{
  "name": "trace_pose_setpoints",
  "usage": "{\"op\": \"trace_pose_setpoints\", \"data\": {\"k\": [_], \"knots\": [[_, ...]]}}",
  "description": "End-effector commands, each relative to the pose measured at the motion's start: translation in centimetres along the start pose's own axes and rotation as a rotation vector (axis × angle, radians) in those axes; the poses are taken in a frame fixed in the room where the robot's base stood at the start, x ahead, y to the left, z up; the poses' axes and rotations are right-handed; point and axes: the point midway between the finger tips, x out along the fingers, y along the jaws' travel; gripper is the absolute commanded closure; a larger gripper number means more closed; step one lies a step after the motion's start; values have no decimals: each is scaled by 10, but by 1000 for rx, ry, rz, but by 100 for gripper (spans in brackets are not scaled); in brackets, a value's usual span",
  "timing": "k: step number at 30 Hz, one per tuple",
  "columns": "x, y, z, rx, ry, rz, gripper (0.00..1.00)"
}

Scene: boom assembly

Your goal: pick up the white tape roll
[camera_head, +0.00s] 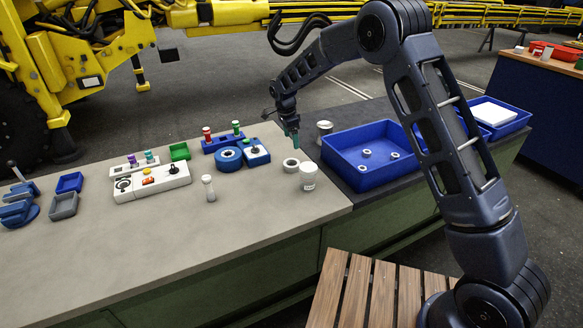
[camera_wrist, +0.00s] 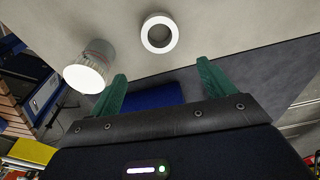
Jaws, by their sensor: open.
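The white tape roll (camera_head: 291,165) lies flat on the grey table, close to the table's right end, just left of and behind a white jar. In the wrist view the white tape roll (camera_wrist: 159,47) shows as a white ring around a grey centre, beyond the fingertips and roughly between their lines. My gripper (camera_head: 294,141) is above and just behind the roll, fingers pointing down. Its two green fingers show apart in the wrist view (camera_wrist: 161,72), open with nothing between them. The roll is apart from both fingers.
The white jar (camera_head: 308,176) stands close beside the roll; it also shows in the wrist view (camera_wrist: 90,68). A blue tape roll (camera_head: 228,158) lies to the left. A blue crate (camera_head: 345,178) holding small rings is to the right. The table's front left is clear.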

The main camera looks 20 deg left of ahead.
Motion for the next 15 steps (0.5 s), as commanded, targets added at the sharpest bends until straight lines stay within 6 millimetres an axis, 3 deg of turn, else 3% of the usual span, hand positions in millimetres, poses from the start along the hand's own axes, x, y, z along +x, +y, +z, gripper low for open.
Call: {"op": "trace_pose_setpoints", "data": {"k": [5, 15], "knots": [[14, -6, 19, 18, 7, 5, 18], [51, -6, 18, 20, 8, 7, 18]]}}
